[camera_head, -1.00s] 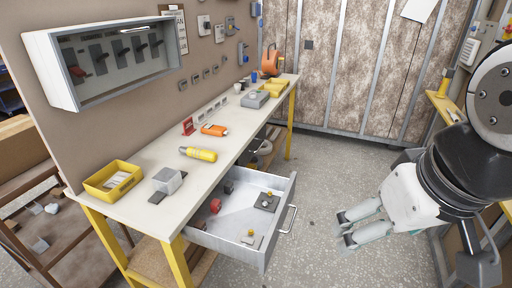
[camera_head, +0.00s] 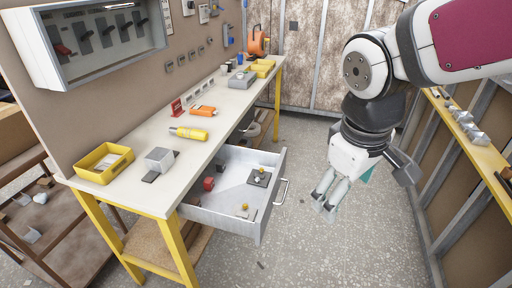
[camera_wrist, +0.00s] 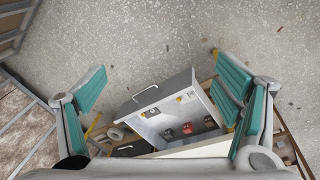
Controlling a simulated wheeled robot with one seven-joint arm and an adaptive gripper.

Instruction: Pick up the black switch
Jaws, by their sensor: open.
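A small black switch-like piece (camera_head: 222,167) lies at the back of the open drawer (camera_head: 232,222), beside a red piece (camera_head: 208,183). It looks like the dark piece (camera_wrist: 168,134) at the drawer's back in the wrist view, with the red piece (camera_wrist: 187,128) to its right. Its details are too small to make out. My gripper (camera_head: 323,203) is open and empty, pointing down to the right of the drawer, apart from it. In the wrist view the drawer shows between and beyond the spread fingers.
The drawer also holds a grey plate with a pale knob (camera_head: 259,178) and a yellow-topped piece (camera_head: 244,212). The workbench (camera_head: 130,190) above carries a yellow bin (camera_head: 104,163), a grey box (camera_head: 160,160) and a yellow bottle (camera_head: 188,133). A shelf stands right; floor between is clear.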

